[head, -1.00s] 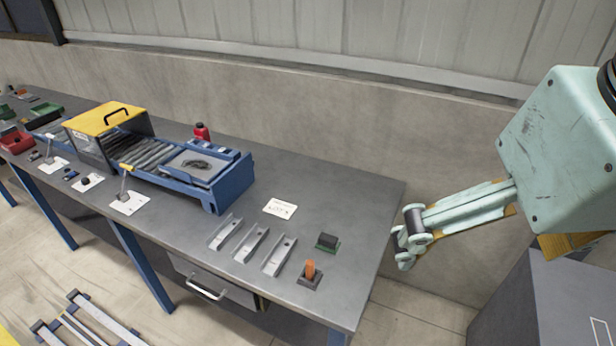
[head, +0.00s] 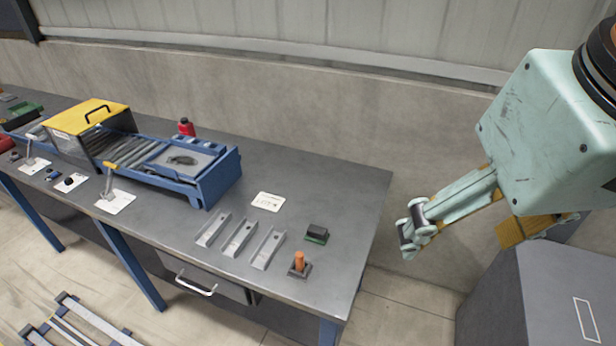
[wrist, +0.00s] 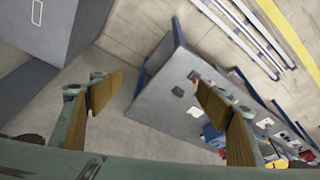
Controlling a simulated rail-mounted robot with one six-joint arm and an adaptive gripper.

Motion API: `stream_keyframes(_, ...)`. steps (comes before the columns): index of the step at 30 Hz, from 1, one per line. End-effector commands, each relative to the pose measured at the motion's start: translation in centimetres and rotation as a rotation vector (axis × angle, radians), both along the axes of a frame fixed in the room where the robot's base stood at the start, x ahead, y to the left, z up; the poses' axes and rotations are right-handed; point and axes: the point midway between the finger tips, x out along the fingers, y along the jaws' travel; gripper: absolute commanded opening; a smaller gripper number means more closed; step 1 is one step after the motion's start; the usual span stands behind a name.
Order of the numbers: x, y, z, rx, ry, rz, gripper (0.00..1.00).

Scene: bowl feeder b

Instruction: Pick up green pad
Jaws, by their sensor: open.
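The green pad (head: 316,238) is a small block with a dark top and a green lower edge. It lies near the right end of the grey bench (head: 345,200). In the wrist view it looks like a small dark patch (wrist: 178,92) on the bench, between my finger lines. My gripper (head: 408,236) hangs off the right end of the bench, apart from the pad and to its right. In the wrist view its two fingers (wrist: 152,92) are spread wide with nothing between them.
An orange peg on a dark base (head: 299,264) stands just in front of the pad. Several metal channels (head: 240,240) lie to its left, and a white card (head: 268,201) behind. A blue feeder (head: 195,185) stands further left. A grey cabinet (head: 530,290) stands at right.

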Motion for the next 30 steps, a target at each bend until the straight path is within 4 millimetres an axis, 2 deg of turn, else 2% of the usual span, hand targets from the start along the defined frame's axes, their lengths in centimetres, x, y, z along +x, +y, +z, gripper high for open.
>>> stream_keyframes(1, 0.0, 0.0, 0.0, 0.0, 0.0, 0.0, 0.65)
stream_keyframes(8, 0.0, 0.0, 0.0, 0.0, 0.0, 0.0, 0.44)
stream_keyframes(20, 0.2, 0.1, 0.1, -0.001, 0.001, 0.005, 0.43)
stream_keyframes(26, 1.3, 0.4, 0.4, -0.007, 0.009, 0.034, 0.43)
stream_keyframes(30, 2.9, 0.8, 0.6, -0.015, 0.02, 0.072, 0.43)
